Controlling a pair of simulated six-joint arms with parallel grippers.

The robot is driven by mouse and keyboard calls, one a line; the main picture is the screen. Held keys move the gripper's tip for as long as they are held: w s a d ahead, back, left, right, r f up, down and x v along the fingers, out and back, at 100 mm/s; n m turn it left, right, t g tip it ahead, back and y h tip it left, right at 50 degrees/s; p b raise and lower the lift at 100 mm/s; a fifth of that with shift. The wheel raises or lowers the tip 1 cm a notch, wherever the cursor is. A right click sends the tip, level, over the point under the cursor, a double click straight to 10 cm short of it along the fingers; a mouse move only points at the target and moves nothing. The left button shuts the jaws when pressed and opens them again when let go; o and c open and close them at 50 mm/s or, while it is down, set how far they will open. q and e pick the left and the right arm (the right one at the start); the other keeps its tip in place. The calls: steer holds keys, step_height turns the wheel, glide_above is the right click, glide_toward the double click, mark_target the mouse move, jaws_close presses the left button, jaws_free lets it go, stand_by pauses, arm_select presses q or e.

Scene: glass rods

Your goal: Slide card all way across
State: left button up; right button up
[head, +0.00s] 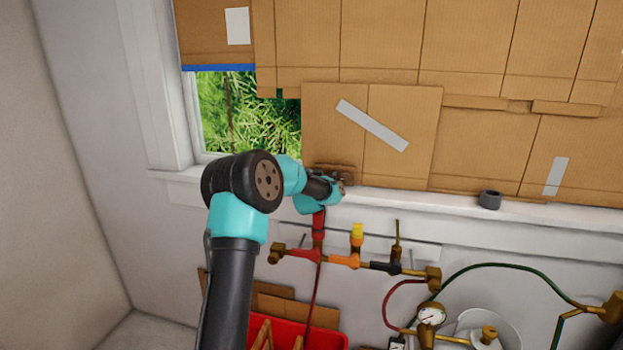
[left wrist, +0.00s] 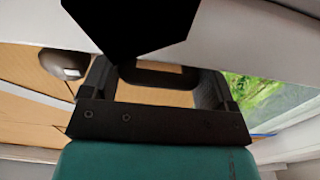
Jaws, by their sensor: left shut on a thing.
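The cardboard card (head: 420,115), with a slanted grey tape strip, stands upright in the window, covering its middle part. Its left edge borders a gap (head: 235,115) where green plants show. My left gripper (head: 342,181) is at the card's lower left corner, just above the sill, and is shut on the card; the arm hides part of the exact contact. In the left wrist view my gripper (left wrist: 152,85) shows dark fingers with cardboard between them. The card also fills the left of that view (left wrist: 30,105), and greenery shows at right. My right gripper is not in view.
Other cardboard panels (head: 380,40) cover the window above and at right. A dark tape roll (head: 489,199) sits on the white sill (head: 420,200). Below are brass pipe fittings (head: 433,276), hoses, a gauge (head: 431,315) and a red bin (head: 325,338).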

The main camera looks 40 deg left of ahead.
arm_select(q)
steer(key=shift+a, duration=0.15)
steer(key=o, duration=1.2)
steer(key=shift+s+a, duration=0.1)
steer(key=shift+s, duration=0.05)
steer(key=shift+c, duration=0.2)
